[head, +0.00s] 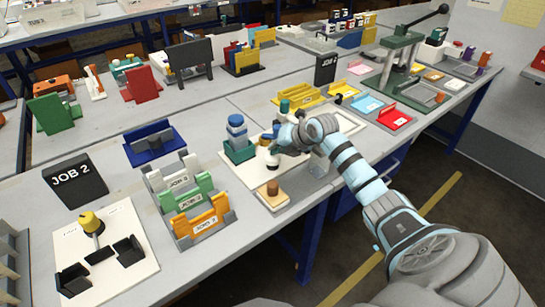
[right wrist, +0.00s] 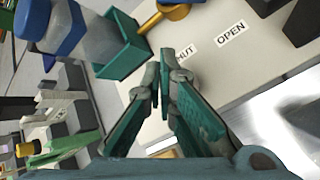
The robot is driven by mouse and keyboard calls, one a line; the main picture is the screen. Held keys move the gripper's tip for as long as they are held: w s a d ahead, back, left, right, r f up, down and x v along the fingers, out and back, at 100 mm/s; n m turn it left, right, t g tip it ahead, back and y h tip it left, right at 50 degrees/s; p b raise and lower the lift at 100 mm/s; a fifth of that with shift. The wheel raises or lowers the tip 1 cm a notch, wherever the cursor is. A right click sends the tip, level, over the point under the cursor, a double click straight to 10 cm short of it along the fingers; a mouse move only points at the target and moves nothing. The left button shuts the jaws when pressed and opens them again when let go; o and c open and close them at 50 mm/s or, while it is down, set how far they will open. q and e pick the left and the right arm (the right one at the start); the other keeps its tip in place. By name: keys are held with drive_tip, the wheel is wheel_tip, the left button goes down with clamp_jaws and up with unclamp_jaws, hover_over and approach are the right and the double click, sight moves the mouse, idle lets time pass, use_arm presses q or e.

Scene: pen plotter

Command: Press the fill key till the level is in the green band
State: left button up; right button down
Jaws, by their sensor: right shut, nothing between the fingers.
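My right gripper (head: 270,150) is over the white panel at the middle of the bench, fingers pointing down and shut with nothing between them. It also shows in the right wrist view (right wrist: 165,62), tips close to the panel (right wrist: 215,75), which carries labels reading OPEN and what looks like SHUT. A gold lever (right wrist: 168,14) is just beyond the tips. A blue and white bottle (head: 237,130) stands in a teal holder (head: 238,152) left of the gripper. I cannot make out a fill key, a level or a green band; my arm hides part of the panel. My left gripper is out of view.
White, green and orange racks (head: 200,215) stand to the left, with a JOB 2 sign (head: 75,181) beyond. Red and blue trays (head: 395,117) lie to the right.

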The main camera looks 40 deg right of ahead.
drive_tip(key=shift+f+b, duration=0.45)
drive_tip(key=shift+f, duration=0.25)
idle(0.6)
drive_tip(key=shift+r+p, duration=1.15)
wheel_tip(320, 180, up, 5)
drive_tip(key=p, duration=0.5)
drive_tip(key=shift+r, duration=0.1)
idle(0.6)
